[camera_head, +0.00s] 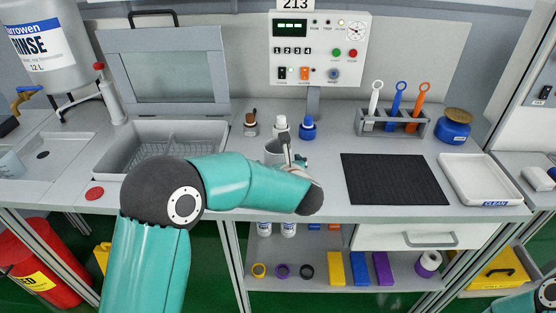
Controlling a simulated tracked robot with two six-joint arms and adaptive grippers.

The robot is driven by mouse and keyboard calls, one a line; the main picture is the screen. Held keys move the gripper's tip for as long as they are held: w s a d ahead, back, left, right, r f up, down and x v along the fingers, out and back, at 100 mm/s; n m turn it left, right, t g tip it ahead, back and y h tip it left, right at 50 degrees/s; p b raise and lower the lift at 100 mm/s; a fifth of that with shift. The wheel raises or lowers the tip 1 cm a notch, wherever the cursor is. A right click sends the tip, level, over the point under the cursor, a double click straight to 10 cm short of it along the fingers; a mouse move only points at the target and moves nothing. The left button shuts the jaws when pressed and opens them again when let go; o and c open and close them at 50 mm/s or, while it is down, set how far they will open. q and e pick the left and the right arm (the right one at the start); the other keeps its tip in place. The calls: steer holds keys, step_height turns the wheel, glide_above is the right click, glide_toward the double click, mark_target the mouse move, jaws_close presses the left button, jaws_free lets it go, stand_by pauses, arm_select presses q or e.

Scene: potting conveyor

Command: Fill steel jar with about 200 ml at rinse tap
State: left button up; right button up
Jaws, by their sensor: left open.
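A grey steel jar (271,151) stands on the bench near its middle, partly hidden by my left arm. My left gripper (291,152) is at the jar's right side, mostly hidden behind my own wrist. It is open, and I cannot tell whether it touches the jar. The rinse canister (40,50), labelled RINSE 12 L, is at the far left. A tap with a yellow-orange handle (25,95) shows below it, above the left basin (45,145). My right gripper is not in view.
Brown, white and blue-capped bottles (307,129) stand just behind the jar. A sink with a raised lid (165,65) lies to the left, with a red button (95,193) in front. A black mat (395,179) and white tray (480,178) are right.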

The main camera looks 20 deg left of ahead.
arm_select(q)
steer(key=shift+w+a+f, duration=0.1)
steer(key=shift+w+f, duration=0.05)
steer(key=shift+w, duration=0.1)
steer(key=c, duration=1.3)
step_height(320, 180, up, 20)
steer(key=shift+r+p, duration=0.1)
steer(key=shift+p, duration=0.65)
